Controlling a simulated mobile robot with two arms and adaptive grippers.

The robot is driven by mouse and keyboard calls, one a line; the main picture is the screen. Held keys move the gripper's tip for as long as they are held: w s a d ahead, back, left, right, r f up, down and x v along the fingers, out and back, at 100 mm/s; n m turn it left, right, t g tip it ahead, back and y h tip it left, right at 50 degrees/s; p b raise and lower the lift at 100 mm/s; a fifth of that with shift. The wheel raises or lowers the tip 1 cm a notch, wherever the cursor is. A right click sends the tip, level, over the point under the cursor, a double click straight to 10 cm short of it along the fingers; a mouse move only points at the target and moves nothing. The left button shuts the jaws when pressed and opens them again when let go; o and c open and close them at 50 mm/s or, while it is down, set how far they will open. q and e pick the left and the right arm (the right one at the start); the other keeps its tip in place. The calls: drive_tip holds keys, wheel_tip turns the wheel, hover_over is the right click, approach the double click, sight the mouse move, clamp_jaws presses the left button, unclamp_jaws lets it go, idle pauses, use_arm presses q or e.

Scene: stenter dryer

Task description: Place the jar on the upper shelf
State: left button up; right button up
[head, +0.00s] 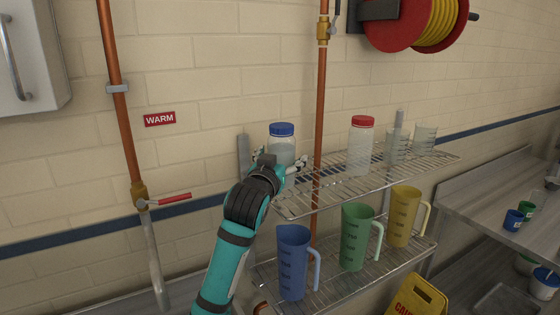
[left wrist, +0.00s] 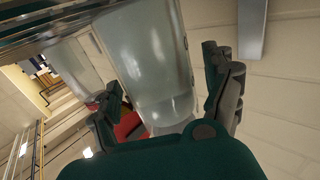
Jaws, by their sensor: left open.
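A clear jar with a blue lid (head: 281,146) stands upright at the left end of the upper wire shelf (head: 330,187). Its base is hidden behind my left gripper (head: 282,165) in the head view. The gripper is open, with its fingers on either side of the jar's lower body. In the left wrist view the jar (left wrist: 150,65) fills the space between the spread fingers. I cannot tell whether a finger touches it. A second clear jar, with a red lid (head: 360,148), stands farther right on the upper shelf. My right gripper is not in view.
Beakers (head: 397,146) stand at the upper shelf's right. Blue (head: 293,265), green (head: 354,238) and yellow (head: 404,218) jugs stand on the lower shelf. A copper pipe (head: 321,90) runs up the wall behind the shelves. The upper shelf is clear between the two jars.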

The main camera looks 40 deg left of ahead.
use_arm(q)
drive_tip(key=shift+s+r, duration=0.1)
drive_tip(key=b+v, duration=0.4)
drive_tip(key=v, duration=0.7)
drive_tip(key=shift+s+d, duration=0.2)
drive_tip(key=shift+s, duration=0.1)
